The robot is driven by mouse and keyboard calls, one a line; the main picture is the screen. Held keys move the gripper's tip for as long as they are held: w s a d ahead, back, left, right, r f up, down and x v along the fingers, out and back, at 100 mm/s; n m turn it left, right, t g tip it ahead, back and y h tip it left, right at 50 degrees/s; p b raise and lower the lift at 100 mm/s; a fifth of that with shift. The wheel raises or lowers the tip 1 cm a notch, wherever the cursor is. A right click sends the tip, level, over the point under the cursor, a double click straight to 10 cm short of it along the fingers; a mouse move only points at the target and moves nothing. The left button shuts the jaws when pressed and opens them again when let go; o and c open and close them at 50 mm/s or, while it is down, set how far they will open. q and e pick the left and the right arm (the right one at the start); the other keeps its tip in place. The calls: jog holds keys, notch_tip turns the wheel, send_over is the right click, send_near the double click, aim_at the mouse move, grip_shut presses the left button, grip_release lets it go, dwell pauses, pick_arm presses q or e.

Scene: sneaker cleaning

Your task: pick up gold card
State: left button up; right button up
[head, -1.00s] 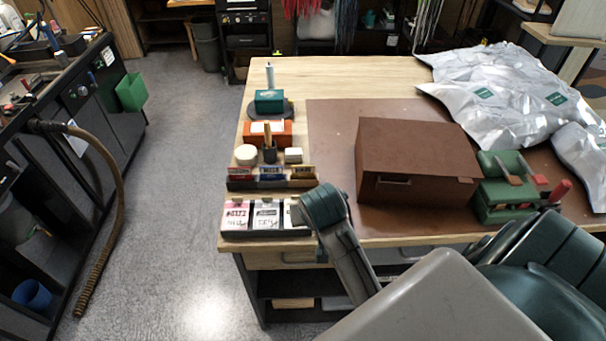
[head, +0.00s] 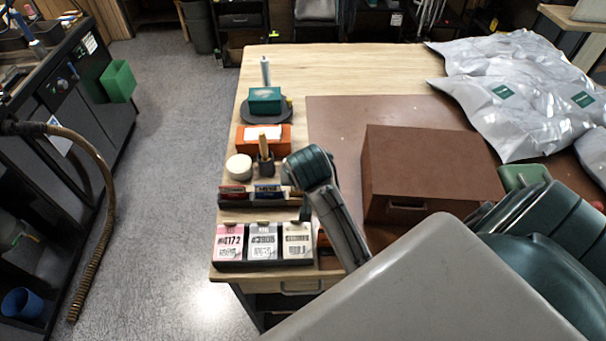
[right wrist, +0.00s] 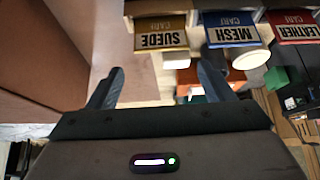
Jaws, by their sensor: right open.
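The gold card (right wrist: 160,32), labelled SUEDE, shows in the right wrist view in a card rack, beside a blue MESH card (right wrist: 232,28) and a red LEATHER card (right wrist: 292,25). My right gripper (right wrist: 160,72) is open and empty. Its two fingers are apart, and the gold card shows beyond the tips, roughly in line with the gap. In the head view my right arm (head: 335,215) reaches over the right end of the card rack (head: 240,201) and hides most or all of the gold card. My left gripper is not in view.
A brown box (head: 430,170) stands on the mat right of my right arm. Tag cards (head: 264,242) lie in front of the rack. A white round jar (head: 239,167), a brush holder (head: 266,163) and an orange box (head: 281,139) stand behind it. Silver bags (head: 500,110) lie back right.

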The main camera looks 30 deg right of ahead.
jog(key=x, duration=0.1)
jog(key=p+x, duration=0.1)
jog(key=shift+s+f, duration=0.1)
jog(key=shift+f, duration=0.4)
jog(key=p+x, duration=0.2)
jog(key=x, duration=0.2)
jog(key=shift+a+f, duration=0.15)
jog(key=shift+f, duration=0.1)
jog(key=shift+w+f, duration=0.2)
jog(key=shift+f, duration=0.1)
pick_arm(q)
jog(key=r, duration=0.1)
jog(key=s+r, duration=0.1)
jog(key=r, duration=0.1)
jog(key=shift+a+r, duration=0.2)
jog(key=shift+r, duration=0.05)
pick_arm(e)
jog(key=shift+f, duration=0.15)
jog(key=c, duration=0.7)
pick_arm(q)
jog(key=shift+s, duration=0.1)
